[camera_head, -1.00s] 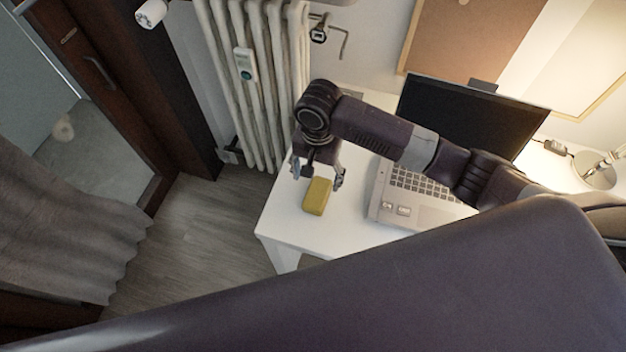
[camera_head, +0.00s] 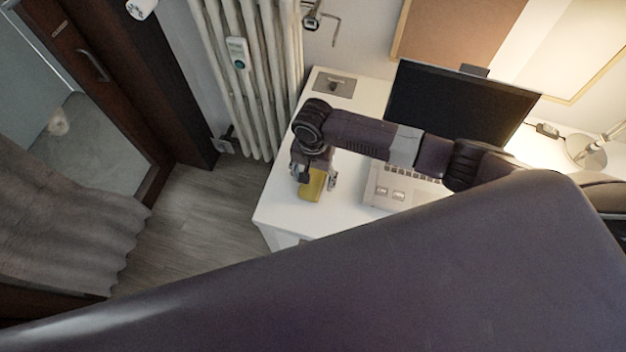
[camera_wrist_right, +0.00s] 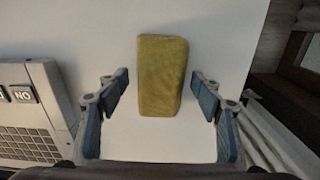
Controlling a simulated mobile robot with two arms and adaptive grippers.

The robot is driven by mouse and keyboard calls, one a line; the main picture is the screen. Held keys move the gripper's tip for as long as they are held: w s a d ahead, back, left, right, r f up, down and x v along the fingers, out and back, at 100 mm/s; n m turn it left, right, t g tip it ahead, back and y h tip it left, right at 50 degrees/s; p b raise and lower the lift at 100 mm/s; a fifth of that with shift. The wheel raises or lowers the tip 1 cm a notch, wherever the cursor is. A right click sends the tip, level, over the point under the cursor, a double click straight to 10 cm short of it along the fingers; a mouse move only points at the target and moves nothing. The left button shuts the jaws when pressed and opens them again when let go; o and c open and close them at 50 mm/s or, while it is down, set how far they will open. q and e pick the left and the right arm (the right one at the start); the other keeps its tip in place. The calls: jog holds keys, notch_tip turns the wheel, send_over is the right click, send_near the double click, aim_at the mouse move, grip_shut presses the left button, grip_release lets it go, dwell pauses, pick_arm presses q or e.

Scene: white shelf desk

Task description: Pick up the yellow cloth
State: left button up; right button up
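The yellow cloth (camera_head: 312,188) is a folded, block-like bundle lying on the white desk (camera_head: 278,207) near its left end. In the right wrist view the cloth (camera_wrist_right: 162,75) lies ahead of and partly between the blue finger pads, with a gap on both sides. My right gripper (camera_head: 316,183) is open above the cloth, one finger on either side, and hides part of it in the head view. The right gripper (camera_wrist_right: 162,100) holds nothing. My left gripper is not in view.
A radiator (camera_head: 250,80) stands behind the desk's left end. A lamp (camera_head: 590,150) is at the right.

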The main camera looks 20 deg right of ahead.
aim_at(313, 179)
jog(key=c, duration=1)
jog(key=shift+o, duration=0.2)
jog(key=shift+r, duration=0.1)
notch_tip(313, 179, up, 20)
jog(key=b, duration=0.1)
